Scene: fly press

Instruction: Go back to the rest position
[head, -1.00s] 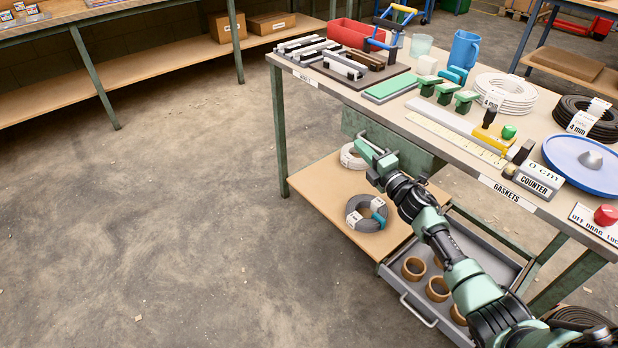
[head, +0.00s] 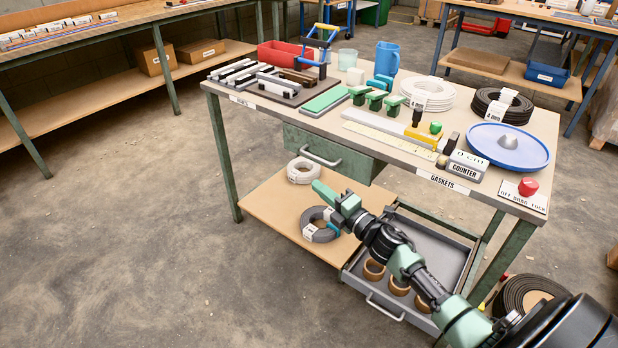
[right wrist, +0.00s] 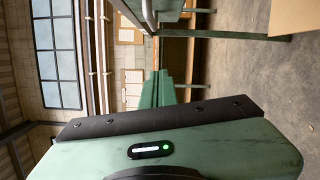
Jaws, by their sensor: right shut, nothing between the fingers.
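My right gripper (head: 326,193) is in front of the bench, over its lower shelf and below the tabletop edge. Its green fingers are together and hold nothing. In the right wrist view the shut fingers (right wrist: 158,90) point away from the camera, with a bench leg and rail beyond them. My right arm comes in from the lower right corner. My left gripper is not in view.
The gaskets bench (head: 330,122) has a green drawer (head: 325,155) close behind my gripper. Its lower shelf (head: 270,205) carries cable coils (head: 318,224), and a grey tray (head: 440,255) holds brown rings. Open concrete floor (head: 120,250) lies to the left.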

